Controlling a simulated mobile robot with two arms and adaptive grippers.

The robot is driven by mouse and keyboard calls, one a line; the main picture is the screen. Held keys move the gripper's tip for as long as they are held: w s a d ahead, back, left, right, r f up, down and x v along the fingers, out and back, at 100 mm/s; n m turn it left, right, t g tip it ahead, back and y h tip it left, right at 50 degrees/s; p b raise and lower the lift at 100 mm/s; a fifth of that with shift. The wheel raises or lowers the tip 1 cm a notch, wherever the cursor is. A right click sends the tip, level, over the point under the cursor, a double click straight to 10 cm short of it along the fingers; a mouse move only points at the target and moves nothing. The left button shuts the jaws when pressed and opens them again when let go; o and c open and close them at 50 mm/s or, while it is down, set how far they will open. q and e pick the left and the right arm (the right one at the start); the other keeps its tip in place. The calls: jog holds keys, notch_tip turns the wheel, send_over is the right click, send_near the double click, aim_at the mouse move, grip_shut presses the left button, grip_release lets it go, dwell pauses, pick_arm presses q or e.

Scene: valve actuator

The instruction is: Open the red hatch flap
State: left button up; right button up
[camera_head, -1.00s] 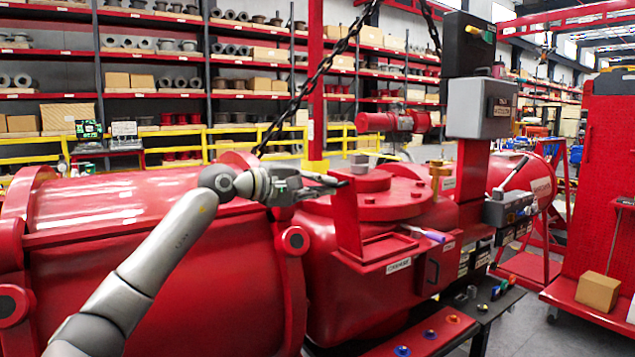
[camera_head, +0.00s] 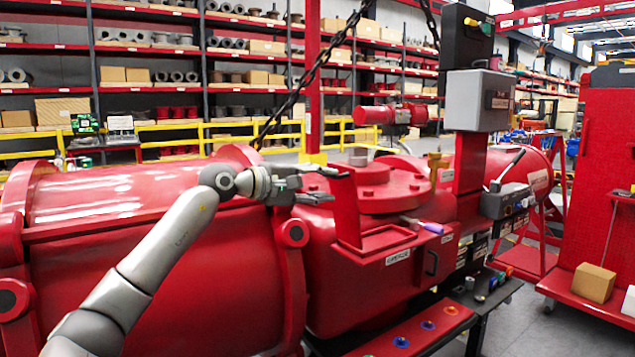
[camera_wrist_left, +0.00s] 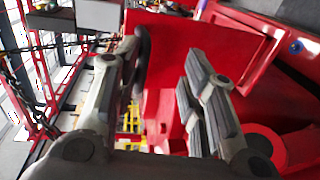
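The red hatch flap (camera_head: 345,212) stands upright at the left edge of a shallow red compartment (camera_head: 388,240) on the big red actuator, so the compartment is uncovered. My left gripper (camera_head: 328,184) is at the upper left of the flap, with its fingers apart and nothing visibly held. In the left wrist view, the open fingers (camera_wrist_left: 170,65) have a red surface between or behind them; I cannot tell whether they touch the flap. My right gripper is in neither view.
A purple-handled tool (camera_head: 430,227) lies at the compartment's right edge. A round red cover (camera_head: 392,190) with bolts sits behind the flap. A grey control box (camera_head: 480,100) stands on a red post. A chain (camera_head: 300,85) hangs behind my gripper.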

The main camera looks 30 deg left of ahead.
pick_arm(q)
jog(key=shift+d+f, duration=0.15)
jog(key=shift+f, duration=0.15)
jog(key=v, duration=1.2)
jog(key=shift+r, duration=0.35)
